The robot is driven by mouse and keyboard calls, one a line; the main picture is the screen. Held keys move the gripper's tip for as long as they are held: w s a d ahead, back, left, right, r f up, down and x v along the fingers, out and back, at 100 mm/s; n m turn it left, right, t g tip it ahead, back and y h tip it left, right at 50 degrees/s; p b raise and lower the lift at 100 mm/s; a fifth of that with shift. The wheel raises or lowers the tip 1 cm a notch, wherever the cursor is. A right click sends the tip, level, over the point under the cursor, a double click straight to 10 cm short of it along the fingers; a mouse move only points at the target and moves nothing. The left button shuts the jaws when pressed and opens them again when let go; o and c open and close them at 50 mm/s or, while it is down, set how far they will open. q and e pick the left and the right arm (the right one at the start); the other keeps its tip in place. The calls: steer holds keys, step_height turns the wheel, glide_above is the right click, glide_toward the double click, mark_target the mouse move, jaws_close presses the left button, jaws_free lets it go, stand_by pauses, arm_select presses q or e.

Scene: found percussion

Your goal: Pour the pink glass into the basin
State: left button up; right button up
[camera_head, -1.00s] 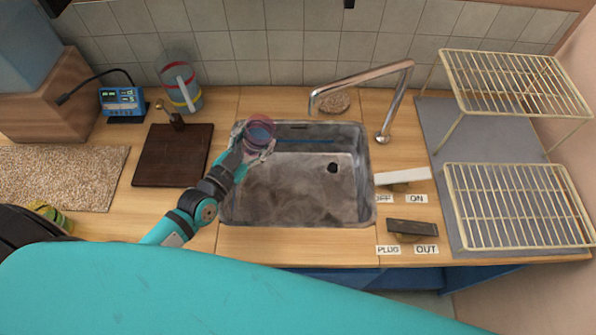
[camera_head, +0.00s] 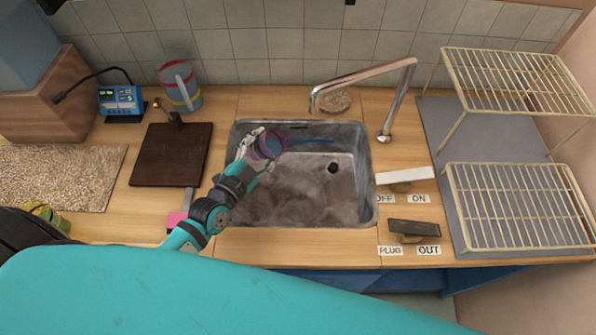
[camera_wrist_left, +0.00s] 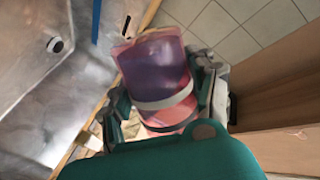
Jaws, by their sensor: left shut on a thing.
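My left gripper (camera_head: 262,148) is shut on the pink glass (camera_head: 270,143) and holds it over the back left part of the basin (camera_head: 300,196). The glass is see-through pink with blue-purple contents, and it leans to the right in the head view. The left wrist view also shows the glass (camera_wrist_left: 158,75) between the fingers, with a pale band around it. The basin is a grey metal sink with a dark round drain (camera_head: 333,168). I cannot tell whether any liquid is leaving the glass. My right gripper is not in view.
A faucet (camera_head: 398,95) stands behind the basin at the right. Two levers, one white (camera_head: 405,176) and one dark (camera_head: 413,227), lie right of it, before wire racks (camera_head: 520,205). A dark board (camera_head: 170,155) and striped pitcher (camera_head: 180,88) are left. A thin blue strip (camera_head: 315,141) shows at the basin's back.

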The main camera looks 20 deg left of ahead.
arm_select(q)
steer(key=shift+d+m, duration=0.1)
steer(key=shift+m, duration=0.2)
steer(key=shift+f, duration=0.1)
stand_by(0.3)
steer(key=shift+f+m+b, duration=0.25)
steer(key=shift+m+b, duration=0.1)
steer(key=shift+m, duration=0.05)
steer(key=shift+f+m+b, duration=0.6)
steer(key=shift+f+b, duration=0.05)
steer(key=shift+f, duration=0.1)
steer(key=shift+f+m+y, duration=0.25)
steer(key=shift+m+y, duration=0.15)
steer(key=shift+m, duration=0.4)
stand_by(0.3)
steer(key=shift+r, duration=0.15)
steer(key=shift+r+m+p, duration=0.4)
steer(key=shift+m+p, duration=0.3)
steer(key=shift+p, duration=0.35)
steer(key=shift+s+d+r+m+p, duration=0.1)
steer(key=shift+d+r+m+p, duration=0.55)
steer(key=shift+p, duration=0.6)
stand_by(0.3)
steer(key=shift+d+r+m+y+p, duration=0.15)
steer(key=shift+r+m+y+p, duration=0.1)
steer(key=shift+m+p, duration=0.3)
steer(key=shift+d+r+m+y+p, duration=0.15)
steer(key=shift+m+y+p, duration=0.1)
steer(key=shift+m+p, duration=0.25)
stand_by(0.6)
